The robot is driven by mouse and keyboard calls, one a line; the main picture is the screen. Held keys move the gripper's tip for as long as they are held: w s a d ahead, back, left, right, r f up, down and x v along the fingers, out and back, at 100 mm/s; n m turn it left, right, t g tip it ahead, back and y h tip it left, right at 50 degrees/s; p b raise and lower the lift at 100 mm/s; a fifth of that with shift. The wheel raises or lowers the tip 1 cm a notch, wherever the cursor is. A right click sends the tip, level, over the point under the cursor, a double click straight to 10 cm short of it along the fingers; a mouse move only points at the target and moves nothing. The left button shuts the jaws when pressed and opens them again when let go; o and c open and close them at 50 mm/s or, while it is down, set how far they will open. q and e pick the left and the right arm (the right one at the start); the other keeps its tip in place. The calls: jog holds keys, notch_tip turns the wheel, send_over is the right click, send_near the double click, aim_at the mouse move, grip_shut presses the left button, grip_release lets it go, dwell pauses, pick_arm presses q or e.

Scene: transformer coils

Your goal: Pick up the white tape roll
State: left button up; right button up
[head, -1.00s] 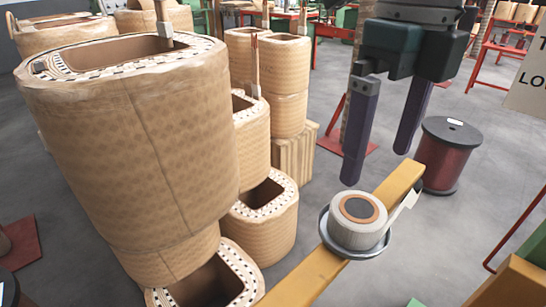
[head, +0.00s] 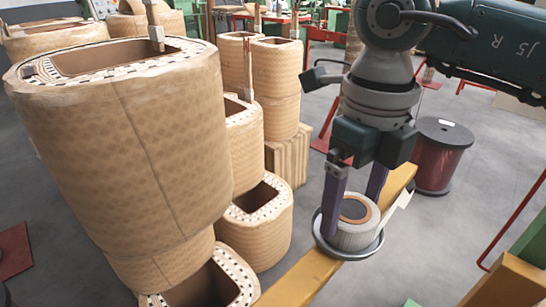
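The white tape roll (head: 355,236) lies flat in a shallow grey metal dish (head: 346,255) on a yellow beam. It has a brown core ring and a loose white tail at its right. My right gripper (head: 352,214) points down over the roll, with its two dark purple fingers apart. One finger is at the roll's left side and the other is behind it at the upper right. I cannot tell whether either finger touches the roll. My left gripper is not in view.
The yellow beam (head: 296,283) runs diagonally under the dish. Large tan wrapped coils (head: 125,140) fill the left side. A dark red wire spool (head: 441,158) stands on the floor at the right. Grey floor (head: 440,245) is clear right of the beam.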

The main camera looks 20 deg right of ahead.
jog(key=c, duration=0.9)
jog(key=shift+c, duration=0.4)
jog(key=shift+r, duration=0.1)
